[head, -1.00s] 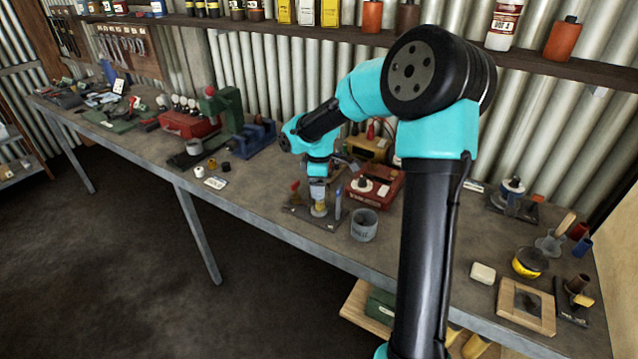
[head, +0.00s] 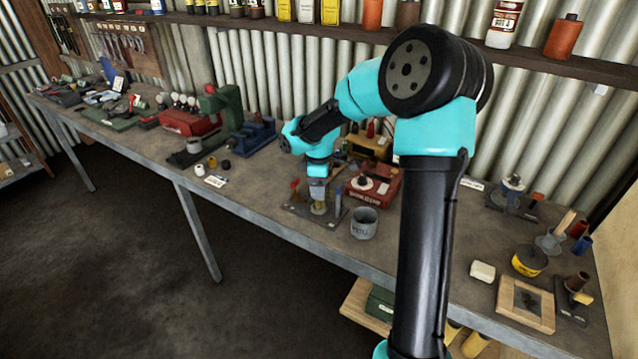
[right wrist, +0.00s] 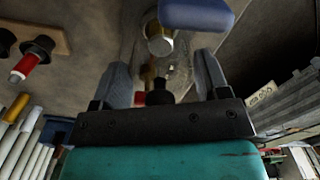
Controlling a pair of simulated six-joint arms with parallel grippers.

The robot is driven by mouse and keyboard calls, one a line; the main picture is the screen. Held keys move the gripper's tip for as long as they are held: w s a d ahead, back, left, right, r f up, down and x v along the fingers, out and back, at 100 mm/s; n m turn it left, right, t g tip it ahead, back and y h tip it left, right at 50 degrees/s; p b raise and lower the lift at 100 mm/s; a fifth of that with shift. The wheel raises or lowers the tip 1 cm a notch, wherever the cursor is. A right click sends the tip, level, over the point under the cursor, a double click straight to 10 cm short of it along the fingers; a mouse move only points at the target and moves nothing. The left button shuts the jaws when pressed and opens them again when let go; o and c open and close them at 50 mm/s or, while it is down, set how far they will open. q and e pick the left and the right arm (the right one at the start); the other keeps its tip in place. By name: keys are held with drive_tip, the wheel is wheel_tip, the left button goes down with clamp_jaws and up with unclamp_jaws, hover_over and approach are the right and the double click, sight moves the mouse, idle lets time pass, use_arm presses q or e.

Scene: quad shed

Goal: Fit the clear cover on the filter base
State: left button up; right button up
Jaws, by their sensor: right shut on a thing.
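My right gripper (head: 318,198) points down over the bench, at the filter base (head: 319,209), a small yellowish body on a dark plate. In the right wrist view its two fingers (right wrist: 163,80) stand on either side of the clear cover (right wrist: 181,66), which is see-through and hard to outline. The gripper is shut on the cover. A brass hex part (right wrist: 160,42) shows close by the cover. Whether the cover touches or is seated on the base cannot be told. My left gripper is not in view.
A grey cup (head: 364,223) stands just right of the base plate. A red box (head: 375,186) stands behind it. A blue part (right wrist: 197,14) lies close to the fingers in the right wrist view. The bench front left of the plate has free room.

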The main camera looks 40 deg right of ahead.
drive_tip(key=shift+f, duration=1.15)
idle(0.6)
drive_tip(key=o, duration=1)
drive_tip(key=shift+o, duration=0.2)
drive_tip(key=shift+r, duration=0.1)
drive_tip(key=shift+r, duration=3.45)
drive_tip(key=shift+a+f, duration=0.1)
